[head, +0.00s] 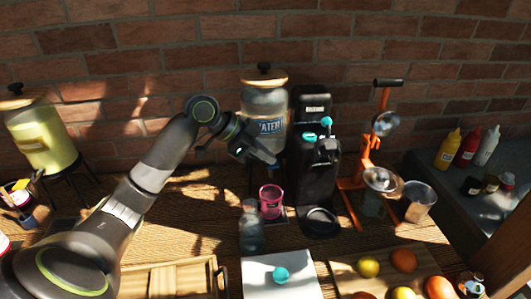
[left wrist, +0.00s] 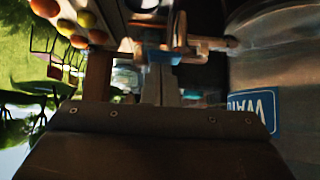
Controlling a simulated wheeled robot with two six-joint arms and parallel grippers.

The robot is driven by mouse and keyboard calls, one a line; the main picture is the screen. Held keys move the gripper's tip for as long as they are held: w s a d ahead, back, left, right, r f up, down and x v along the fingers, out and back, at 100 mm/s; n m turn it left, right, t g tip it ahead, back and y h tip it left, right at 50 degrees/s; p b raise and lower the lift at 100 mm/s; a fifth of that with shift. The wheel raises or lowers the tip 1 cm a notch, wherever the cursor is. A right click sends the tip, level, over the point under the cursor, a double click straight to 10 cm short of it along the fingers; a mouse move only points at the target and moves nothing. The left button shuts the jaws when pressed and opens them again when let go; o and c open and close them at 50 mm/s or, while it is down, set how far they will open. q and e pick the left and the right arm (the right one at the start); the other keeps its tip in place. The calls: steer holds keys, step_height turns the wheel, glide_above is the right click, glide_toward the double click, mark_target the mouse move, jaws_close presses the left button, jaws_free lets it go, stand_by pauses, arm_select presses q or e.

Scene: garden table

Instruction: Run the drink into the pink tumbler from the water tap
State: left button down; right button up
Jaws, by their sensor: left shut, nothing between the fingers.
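The glass water dispenser (head: 264,100) with a blue WATER label and wooden lid stands against the brick wall; its label also shows at the right of the left wrist view (left wrist: 255,108). A metal tap (left wrist: 212,44) sticks out from it in the wrist view, close to my fingers. In the head view my gripper hides the tap. The pink tumbler (head: 271,203) stands upright on a dark base below the dispenser. My left gripper (head: 268,157) is shut and empty, in front of the dispenser's lower part and above the tumbler. My right gripper is out of view.
A clear bottle (head: 251,228) stands just left of the tumbler. A black drink machine (head: 318,170) is close on the right, then an orange citrus press (head: 370,150). A white board with a teal item (head: 281,275) lies in front. The left-middle wood is clear.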

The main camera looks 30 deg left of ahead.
arm_select(q)
steer(key=f+t+b, duration=0.1)
steer(key=s+f+m+t+y+b, duration=0.1)
steer(key=shift+d+b, duration=0.3)
steer(key=shift+d, duration=0.05)
steer(key=shift+m+y, duration=0.3)
stand_by(0.6)
stand_by(1.2)
